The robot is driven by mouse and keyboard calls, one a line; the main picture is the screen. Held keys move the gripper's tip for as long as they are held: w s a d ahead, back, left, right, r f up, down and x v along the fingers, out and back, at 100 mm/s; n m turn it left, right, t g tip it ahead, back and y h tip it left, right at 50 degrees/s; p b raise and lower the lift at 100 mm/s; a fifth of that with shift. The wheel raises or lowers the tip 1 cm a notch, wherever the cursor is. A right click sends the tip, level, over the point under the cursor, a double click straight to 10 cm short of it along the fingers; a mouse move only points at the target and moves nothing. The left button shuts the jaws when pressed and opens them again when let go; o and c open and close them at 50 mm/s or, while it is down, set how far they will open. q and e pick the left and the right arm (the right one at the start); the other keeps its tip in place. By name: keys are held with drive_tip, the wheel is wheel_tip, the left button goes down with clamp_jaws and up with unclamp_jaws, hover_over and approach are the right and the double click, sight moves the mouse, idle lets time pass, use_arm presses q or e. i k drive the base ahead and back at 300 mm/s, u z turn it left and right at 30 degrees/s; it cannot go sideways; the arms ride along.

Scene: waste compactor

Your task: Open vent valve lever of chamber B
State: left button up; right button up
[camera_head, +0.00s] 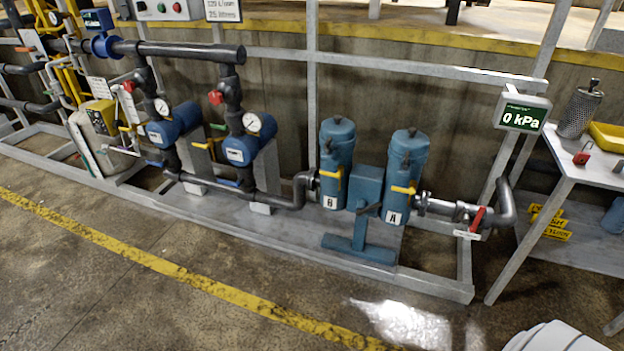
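Two teal filter chambers stand side by side on the grey skid. Chamber B (337,150) is the left one, with a white plate marked B at its lower front. Chamber A (408,158) is the right one, marked A. A yellow lever (330,173) sits on the front of chamber B and lies about level, with its tip near the body. A similar yellow lever (402,190) on chamber A also lies about level. Neither of my grippers is in view, and nothing touches the levers.
A teal block (366,187) with a dark handle sits between the chambers. A red lever (478,218) is on the right pipe. A display (522,114) reads 0 kPa. A table (571,162) stands at the right. Floor in front of the skid is clear.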

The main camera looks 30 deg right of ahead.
sight(338, 174)
drive_tip(key=u, duration=0.45)
drive_tip(key=i, duration=1.85)
drive_tip(key=z, duration=0.85)
